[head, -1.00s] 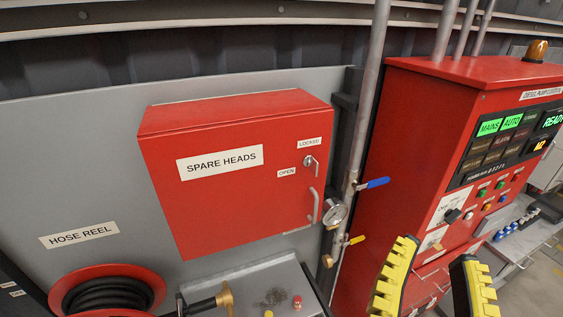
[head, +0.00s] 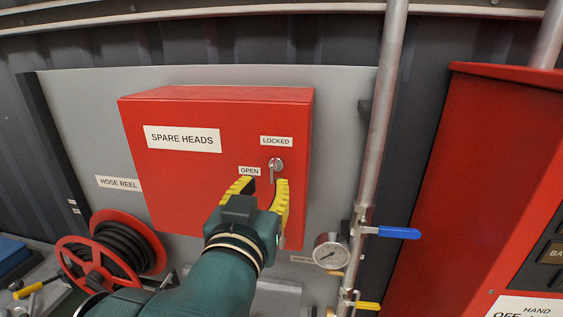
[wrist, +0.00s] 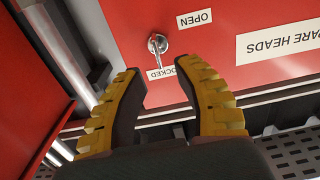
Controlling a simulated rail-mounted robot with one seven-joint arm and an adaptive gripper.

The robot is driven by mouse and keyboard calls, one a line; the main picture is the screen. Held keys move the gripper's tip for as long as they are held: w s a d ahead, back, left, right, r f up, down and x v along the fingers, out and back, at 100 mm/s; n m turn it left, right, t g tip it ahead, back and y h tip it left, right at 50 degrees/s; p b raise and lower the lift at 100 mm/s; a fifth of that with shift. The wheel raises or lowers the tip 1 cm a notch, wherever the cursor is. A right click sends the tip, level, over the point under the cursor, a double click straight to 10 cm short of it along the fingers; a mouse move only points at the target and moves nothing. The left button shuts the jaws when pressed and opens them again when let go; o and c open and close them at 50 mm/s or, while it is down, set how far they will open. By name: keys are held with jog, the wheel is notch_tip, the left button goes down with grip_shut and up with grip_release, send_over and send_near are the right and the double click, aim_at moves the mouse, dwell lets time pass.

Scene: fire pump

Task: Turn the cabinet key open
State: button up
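A red cabinet (head: 215,105) labelled SPARE HEADS hangs on the grey panel, its door shut. A silver key (head: 276,166) sits in the lock on the door's right side. A LOCKED label (head: 276,141) is above it and an OPEN label (head: 249,171) to its left. My gripper (head: 265,183) is open and empty in front of the door, just below the key. In the wrist view, which is upside down, the key (wrist: 158,44) is ahead of the gap between my gripper's fingertips (wrist: 160,70), apparently untouched.
A vertical pipe (head: 381,130) with a blue-handled valve (head: 398,233) and a gauge (head: 331,251) stands right of the cabinet. A large red control cabinet (head: 450,180) is farther right. A hose reel (head: 110,250) is at lower left. My arm hides the cabinet's lower part.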

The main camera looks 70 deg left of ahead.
aim_at(272, 174)
jog(key=p+x, duration=0.1)
jog(key=x, duration=0.5)
jog(key=shift+w+a, duration=0.3)
jog(key=shift+d, duration=0.1)
grip_shut()
